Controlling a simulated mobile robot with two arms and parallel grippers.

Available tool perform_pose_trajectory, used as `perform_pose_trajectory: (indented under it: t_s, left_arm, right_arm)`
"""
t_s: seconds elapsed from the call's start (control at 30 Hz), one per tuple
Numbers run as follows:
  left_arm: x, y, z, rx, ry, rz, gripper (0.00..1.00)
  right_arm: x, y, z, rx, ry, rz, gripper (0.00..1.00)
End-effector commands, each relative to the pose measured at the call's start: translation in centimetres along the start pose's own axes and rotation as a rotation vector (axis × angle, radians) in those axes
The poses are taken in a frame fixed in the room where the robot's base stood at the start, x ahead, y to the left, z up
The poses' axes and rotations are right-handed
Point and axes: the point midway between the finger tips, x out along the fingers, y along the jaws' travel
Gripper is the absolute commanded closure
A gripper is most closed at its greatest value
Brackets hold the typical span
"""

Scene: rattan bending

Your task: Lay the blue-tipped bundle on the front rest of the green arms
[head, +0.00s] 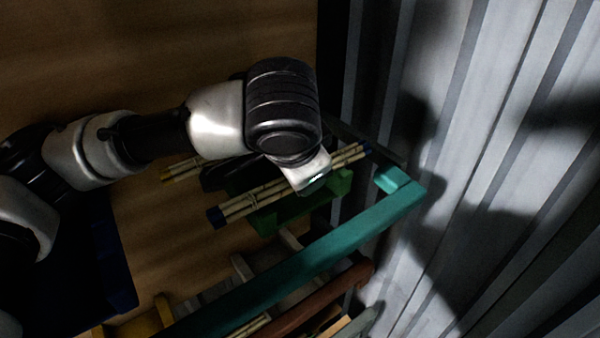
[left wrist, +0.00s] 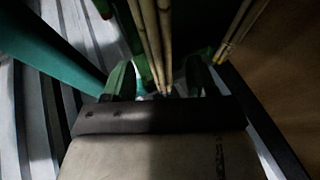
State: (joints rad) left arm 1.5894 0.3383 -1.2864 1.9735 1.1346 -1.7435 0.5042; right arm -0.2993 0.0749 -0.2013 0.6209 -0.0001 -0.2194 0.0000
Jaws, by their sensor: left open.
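The blue-tipped bundle (head: 240,207) of pale canes has dark blue ends and lies slantwise over the green arms (head: 300,209), at their near side. It seems to rest on them, but the contact is partly hidden. My left gripper (head: 308,175) is over the bundle's right half, and its fingertips are hidden in the head view. In the left wrist view my left gripper (left wrist: 160,80) is open, with canes (left wrist: 148,35) running between its spread fingers and no clear grip on them. My right gripper is not in view.
A yellow-tipped bundle (head: 182,171) lies behind, partly hidden by my arm; canes (left wrist: 240,30) also show at right in the wrist view. A teal rail (head: 320,255) crosses in front, with a brown-red rail (head: 320,300) below. A corrugated wall (head: 480,150) closes the right side.

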Motion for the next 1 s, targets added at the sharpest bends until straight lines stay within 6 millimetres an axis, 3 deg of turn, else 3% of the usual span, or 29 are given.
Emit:
perform_pose_trajectory:
  t_s: [0.2,0.43,0.6,1.0]
  left_arm:
    - [-4.7,0.1,0.0,0.002,0.005,-0.003,0.43]
    - [-8.4,0.1,0.0,0.000,0.003,-0.001,0.43]
    - [-9.5,0.0,0.1,0.001,0.000,0.000,0.43]
    - [-9.6,0.0,0.0,0.001,0.000,0.000,0.43]
  right_arm:
    - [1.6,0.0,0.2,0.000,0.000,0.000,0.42]
    - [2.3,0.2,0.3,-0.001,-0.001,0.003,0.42]
    - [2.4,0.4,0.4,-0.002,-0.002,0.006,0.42]
    - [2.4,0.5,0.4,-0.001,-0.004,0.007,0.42]
